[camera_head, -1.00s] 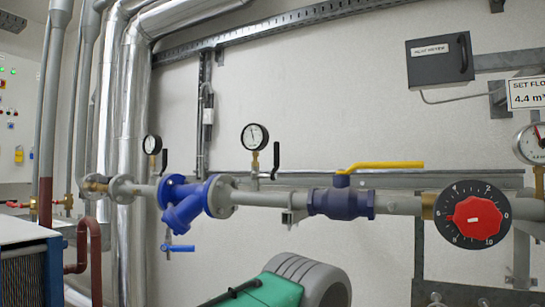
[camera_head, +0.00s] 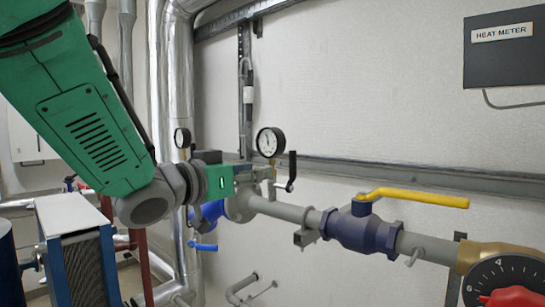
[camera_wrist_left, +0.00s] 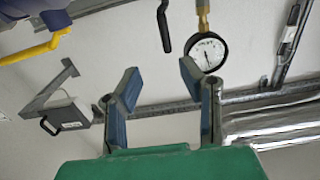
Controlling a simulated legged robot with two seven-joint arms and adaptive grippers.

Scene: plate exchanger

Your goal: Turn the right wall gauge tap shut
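The right wall gauge (camera_head: 270,142) has a white dial and black rim and stands above the pipe. Its tap's black lever (camera_head: 291,172) stands upright just right of the gauge stem. My left gripper (camera_head: 258,173) reaches in from the left, with its fingertips close to the stem below the dial. In the left wrist view its two blue-grey fingers (camera_wrist_left: 160,78) are spread with nothing between them. There the gauge (camera_wrist_left: 207,50) appears beyond the right fingertip and the black lever (camera_wrist_left: 163,25) beyond the gap. The lever looks clear of the fingers. My right gripper is out of view.
A second gauge (camera_head: 182,137) is further left. A blue valve (camera_head: 208,214) lies below my gripper. A blue ball valve with a yellow handle (camera_head: 415,197) sits on the pipe to the right. The heat meter box (camera_head: 508,48) hangs at upper right.

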